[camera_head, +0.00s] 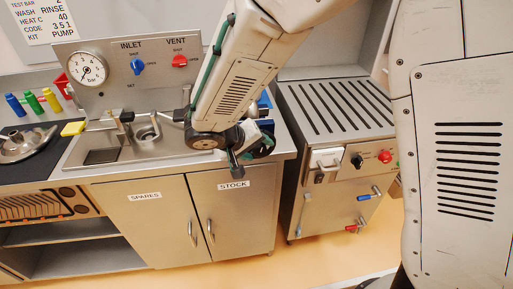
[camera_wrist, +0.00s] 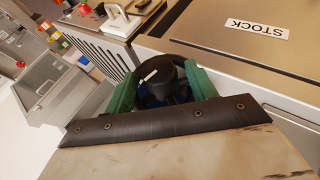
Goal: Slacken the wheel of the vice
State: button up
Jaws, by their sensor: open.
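In the wrist view a round black wheel (camera_wrist: 162,82) with a white stripe on its face sits over something dark blue, which looks like the vice. My gripper (camera_wrist: 158,72) is open, with one green finger on each side of the wheel. I cannot tell whether the fingers touch it. In the head view my gripper (camera_head: 262,143) is at the right end of the steel counter, above the STOCK door. My arm hides the wheel there.
A steel cabinet with a slotted top (camera_head: 340,106) stands to the right, with a handle, a black knob (camera_head: 357,161) and a red button (camera_head: 385,156) on its front. A sink (camera_head: 150,146) and a gauge panel (camera_head: 105,75) lie left of my arm. Open floor lies in front.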

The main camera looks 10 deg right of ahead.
jog(key=v, duration=0.7)
jog(key=shift+a+r, duration=0.25)
jog(key=shift+r, duration=0.05)
jog(key=shift+s, duration=0.1)
jog(key=s+d+r+g+y, duration=0.1)
jog(key=s+d+r+y, duration=0.2)
jog(key=s+d, duration=0.7)
jog(key=s+d+r+m+g+y, duration=0.1)
jog(key=s+d+r+g+y, duration=0.1)
jog(key=s+d+r+y, duration=0.2)
jog(key=s+d+r, duration=0.3)
jog(key=s+d, duration=0.4)
jog(key=s, duration=0.1)
jog(key=shift+s+d+r+m+g, duration=0.15)
jog(key=shift+d+r+m+g, duration=0.15)
jog(key=shift+r, duration=0.1)
